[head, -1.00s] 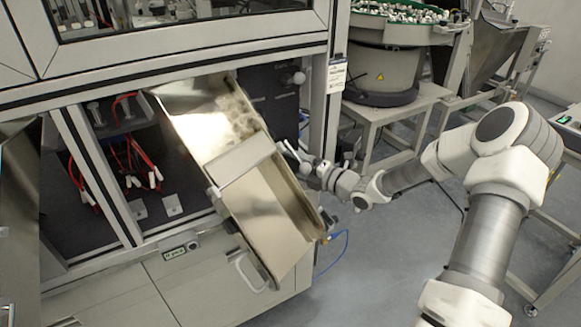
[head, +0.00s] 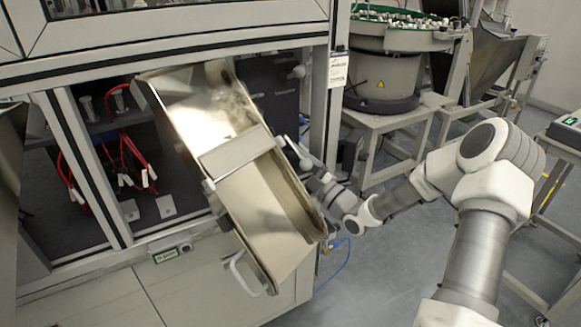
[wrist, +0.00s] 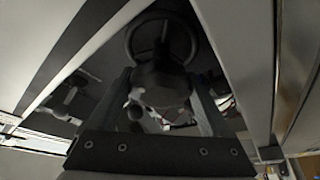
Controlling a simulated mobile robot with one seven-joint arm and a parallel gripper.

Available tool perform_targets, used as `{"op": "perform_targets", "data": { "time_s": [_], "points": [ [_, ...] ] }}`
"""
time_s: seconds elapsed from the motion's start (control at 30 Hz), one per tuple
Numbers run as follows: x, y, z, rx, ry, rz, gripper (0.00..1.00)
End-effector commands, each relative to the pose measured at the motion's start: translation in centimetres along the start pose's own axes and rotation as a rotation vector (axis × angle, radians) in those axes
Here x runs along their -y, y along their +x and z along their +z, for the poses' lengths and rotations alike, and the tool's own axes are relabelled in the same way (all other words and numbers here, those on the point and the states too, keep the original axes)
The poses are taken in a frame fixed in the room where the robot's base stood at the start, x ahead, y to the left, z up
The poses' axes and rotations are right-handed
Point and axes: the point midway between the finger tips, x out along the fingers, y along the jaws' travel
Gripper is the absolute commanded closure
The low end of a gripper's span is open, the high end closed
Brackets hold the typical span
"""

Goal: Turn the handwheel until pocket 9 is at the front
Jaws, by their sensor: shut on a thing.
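The handwheel (wrist: 134,38) shows as a dark ring with spokes at the top of the wrist view. A dark round knob (wrist: 160,82) in front of it sits between the two fingers of my gripper (wrist: 160,95), which is shut on it. In the head view my gripper (head: 300,158) is at the right edge of the tilted metal chute, by the dark panel (head: 272,92). The chute hides the handwheel there. The pockets and their numbers cannot be made out in either view.
The metal chute (head: 262,205) leans out of the open cabinet close beside my gripper. A frame post (head: 318,100) stands just right of it. Red cables (head: 128,160) hang inside the cabinet. A bowl feeder (head: 385,75) stands behind on a table. Floor is clear between.

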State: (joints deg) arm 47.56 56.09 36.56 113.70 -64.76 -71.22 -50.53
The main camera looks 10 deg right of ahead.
Motion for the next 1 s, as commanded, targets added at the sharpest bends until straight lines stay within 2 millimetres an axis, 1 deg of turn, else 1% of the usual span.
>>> {"op": "perform_targets", "data": {
  "time_s": [0.2,0.4,0.97,1.0],
  "points": [
    [0.14,-0.10,0.12,0.002,0.121,0.049,0.73],
    [0.05,-0.07,0.08,0.002,0.185,0.076,0.73],
    [0.00,-0.06,0.06,0.002,0.212,0.087,0.73],
    [0.00,-0.06,0.06,0.002,0.212,0.087,0.14]
  ]
}}
